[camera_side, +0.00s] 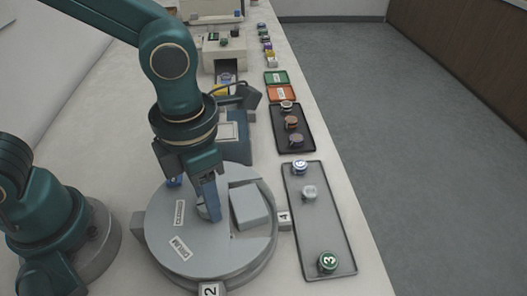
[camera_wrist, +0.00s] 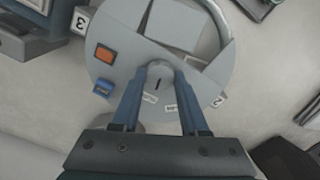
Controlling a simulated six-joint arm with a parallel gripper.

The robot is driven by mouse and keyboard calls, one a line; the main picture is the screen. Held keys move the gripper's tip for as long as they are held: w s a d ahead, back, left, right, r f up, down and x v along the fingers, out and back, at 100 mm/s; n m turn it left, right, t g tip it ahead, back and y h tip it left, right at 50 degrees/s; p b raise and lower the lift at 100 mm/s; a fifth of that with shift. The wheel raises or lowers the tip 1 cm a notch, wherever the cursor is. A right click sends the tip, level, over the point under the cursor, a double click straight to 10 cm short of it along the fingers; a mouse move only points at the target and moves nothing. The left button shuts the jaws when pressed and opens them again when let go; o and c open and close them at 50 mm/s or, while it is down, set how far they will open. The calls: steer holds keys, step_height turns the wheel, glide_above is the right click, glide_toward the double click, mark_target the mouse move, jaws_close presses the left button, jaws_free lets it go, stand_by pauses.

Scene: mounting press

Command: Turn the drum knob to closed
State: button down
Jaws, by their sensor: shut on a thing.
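The drum (camera_side: 160,225) is a round grey unit with a flat top, and it fills much of the wrist view (camera_wrist: 125,25). Its small grey knob (camera_wrist: 158,76) stands near the middle of the top with a dark line mark on it. My gripper (camera_wrist: 158,88) points down with its two blue fingers on either side of the knob, shut on it. In the side view my gripper (camera_side: 211,212) hides most of the knob. A raised grey block (camera_side: 250,205) sits in a wedge-shaped section.
Number tags, such as 4 (camera_side: 284,218), stand around the rim. A grey tray (camera_side: 325,235) with several round pieces lies to the right; a darker tray (camera_side: 292,138) lies behind it.

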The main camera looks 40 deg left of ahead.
steer(key=shift+s+m, duration=0.1)
steer(key=shift+m, duration=0.4)
stand_by(0.4)
steer(key=shift+c, duration=2.1)
jaws_free()
steer(key=shift+r, duration=2.6)
